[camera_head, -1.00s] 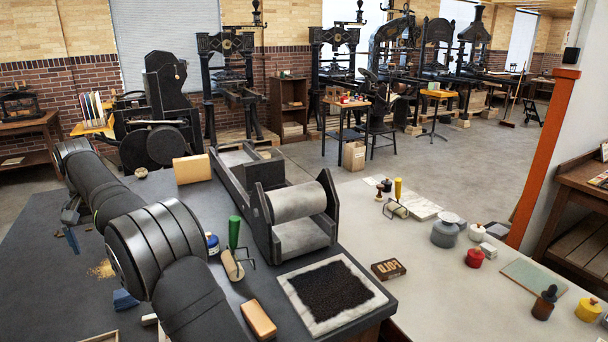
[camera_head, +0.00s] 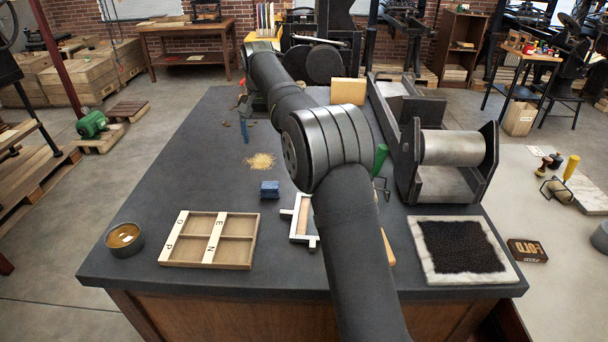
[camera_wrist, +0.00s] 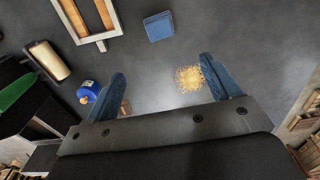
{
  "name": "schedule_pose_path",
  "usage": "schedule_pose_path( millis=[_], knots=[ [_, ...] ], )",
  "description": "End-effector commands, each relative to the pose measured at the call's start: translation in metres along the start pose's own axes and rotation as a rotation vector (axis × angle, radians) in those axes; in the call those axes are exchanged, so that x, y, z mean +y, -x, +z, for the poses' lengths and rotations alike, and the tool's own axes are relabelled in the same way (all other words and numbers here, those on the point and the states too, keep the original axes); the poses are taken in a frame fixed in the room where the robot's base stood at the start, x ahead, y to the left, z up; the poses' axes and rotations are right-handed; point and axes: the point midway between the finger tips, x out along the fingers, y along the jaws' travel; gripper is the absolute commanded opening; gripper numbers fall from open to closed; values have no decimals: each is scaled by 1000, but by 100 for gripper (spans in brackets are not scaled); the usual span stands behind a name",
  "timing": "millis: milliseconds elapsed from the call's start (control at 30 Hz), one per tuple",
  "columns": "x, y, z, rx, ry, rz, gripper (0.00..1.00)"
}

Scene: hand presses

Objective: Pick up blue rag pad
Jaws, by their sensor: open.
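The blue rag pad (camera_head: 270,189) is a small, thick blue block lying on the dark bench top, left of my arm in the head view. In the wrist view the pad (camera_wrist: 158,26) shows near the top middle, beyond my fingertips and apart from them. My gripper (camera_wrist: 163,68) is open, its two blue fingers wide apart with nothing held between them. In the head view my gripper (camera_head: 246,122) is small and partly hidden, above the bench and farther back than the pad.
A pile of sawdust-like crumbs (camera_head: 260,161) lies behind the pad. A white frame (camera_head: 301,217) is close on its right. A divided wooden tray (camera_head: 190,262) and a round tin (camera_head: 125,240) are at the front left. A blue-labelled jar (camera_wrist: 88,91) is near the left finger.

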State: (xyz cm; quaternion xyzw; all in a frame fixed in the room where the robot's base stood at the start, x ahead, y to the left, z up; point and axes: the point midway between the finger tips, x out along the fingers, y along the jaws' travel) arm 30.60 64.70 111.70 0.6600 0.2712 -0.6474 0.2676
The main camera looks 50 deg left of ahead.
Motion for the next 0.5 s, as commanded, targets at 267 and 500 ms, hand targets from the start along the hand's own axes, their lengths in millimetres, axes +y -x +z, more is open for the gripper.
schedule_pose_path(
  millis=[267, 500],
  knots=[
    [-1, -7, 28, 180, 0, 10, 82],
    [1, -16, 58, 329, 24, -1, 82]
  ],
)
